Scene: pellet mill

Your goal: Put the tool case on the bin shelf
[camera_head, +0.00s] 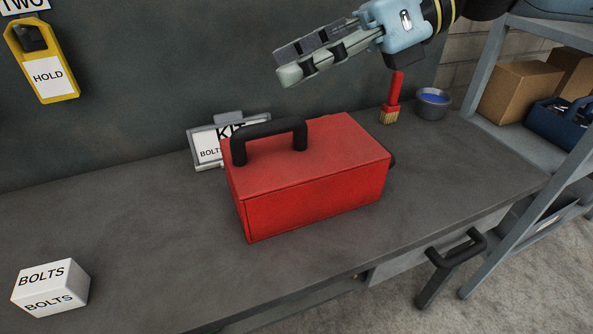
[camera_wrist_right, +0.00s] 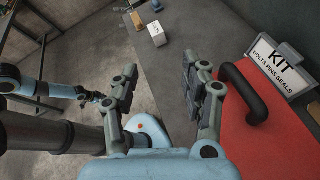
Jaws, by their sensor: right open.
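The red tool case (camera_head: 315,185) stands upright on the grey bench, with its black handle raised on top. It also shows at the right of the wrist view (camera_wrist_right: 255,140). My right gripper (camera_head: 284,64) is open and empty, above and behind the case in the head view, apart from it. In the wrist view its spread fingers (camera_wrist_right: 165,88) frame floor and bench edge, with the handle to their right. A grey metal rack (camera_head: 520,148) stands at the right; which level is the bin shelf I cannot tell. My left gripper (camera_wrist_right: 92,97) is small in the wrist view, its jaws unclear.
A KIT sign (camera_head: 207,145) stands behind the case. A red brush (camera_head: 391,100) and a grey bowl (camera_head: 432,104) are near the bench's back right. Cartons (camera_head: 519,92) and a blue carrier (camera_head: 560,122) occupy the rack. A BOLTS box (camera_head: 50,288) sits front left; bench between is clear.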

